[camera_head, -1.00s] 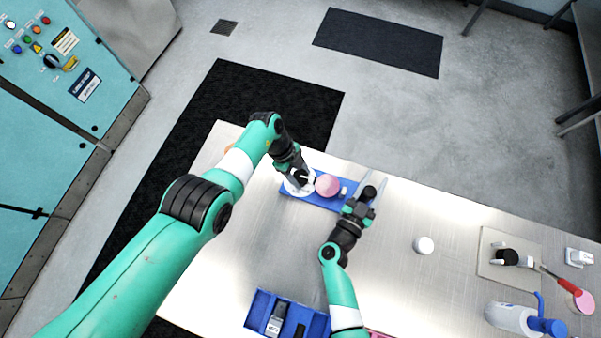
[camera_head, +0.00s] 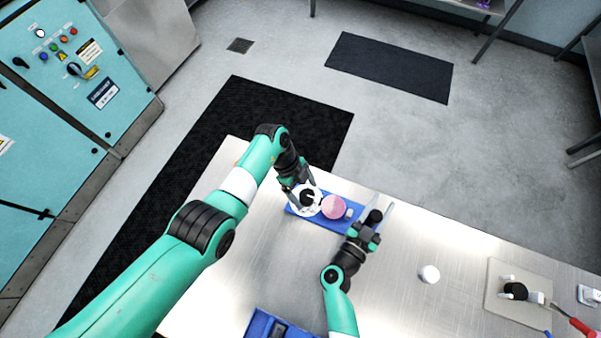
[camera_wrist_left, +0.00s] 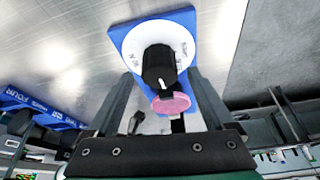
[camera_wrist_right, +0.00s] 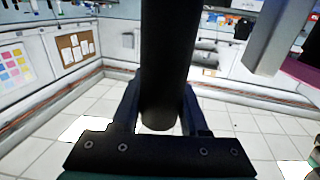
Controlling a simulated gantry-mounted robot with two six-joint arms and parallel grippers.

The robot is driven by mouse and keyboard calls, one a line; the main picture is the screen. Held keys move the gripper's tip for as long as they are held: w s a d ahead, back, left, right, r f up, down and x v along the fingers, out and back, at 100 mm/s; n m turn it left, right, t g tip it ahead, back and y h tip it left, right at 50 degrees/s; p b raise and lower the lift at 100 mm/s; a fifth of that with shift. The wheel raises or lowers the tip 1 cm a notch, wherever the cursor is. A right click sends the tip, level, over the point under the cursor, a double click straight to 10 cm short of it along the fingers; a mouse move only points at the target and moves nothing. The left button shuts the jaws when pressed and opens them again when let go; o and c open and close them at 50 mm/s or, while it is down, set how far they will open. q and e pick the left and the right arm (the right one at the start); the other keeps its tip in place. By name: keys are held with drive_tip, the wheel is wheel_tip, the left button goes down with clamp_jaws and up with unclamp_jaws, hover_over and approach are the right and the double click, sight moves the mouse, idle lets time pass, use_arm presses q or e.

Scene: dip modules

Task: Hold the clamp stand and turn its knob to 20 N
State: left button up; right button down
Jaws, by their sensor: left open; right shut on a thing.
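The clamp stand has a blue base (camera_head: 320,217) with a white dial (camera_head: 311,209) and a black knob (camera_wrist_left: 158,68), plus a pink disc (camera_head: 334,207) beside the dial. In the left wrist view the dial faces me with the knob at its middle. Its markings are too small to read surely. My left gripper (camera_head: 303,196) is open, just over the dial, its fingers apart on either side of the knob. My right gripper (camera_wrist_right: 160,113) is shut on a black post (camera_wrist_right: 166,60) at the right end of the stand. How the post joins the base is hidden.
A pale board (camera_head: 500,300) with a black-topped item lies further right. A blue tray (camera_head: 258,324) is at the front. The table (camera_head: 220,260) between is clear.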

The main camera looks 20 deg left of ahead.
use_arm(q)
drive_tip(key=v, duration=1)
drive_tip(key=shift+s, duration=0.1)
wheel_tip(320, 180, up, 3)
drive_tip(key=w+d+n+t+h, duration=0.1)
drive_tip(key=w+n+t+h, duration=0.15)
drive_tip(key=n+t, duration=0.3)
drive_tip(key=s+a+f+n, duration=0.35)
drive_tip(key=s+f, duration=0.25)
drive_tip(key=s, duration=0.2)
drive_tip(key=shift+t, duration=0.25)
drive_tip(key=x, duration=1.2)
drive_tip(key=shift+d, duration=0.3)
drive_tip(key=c, duration=1.4)
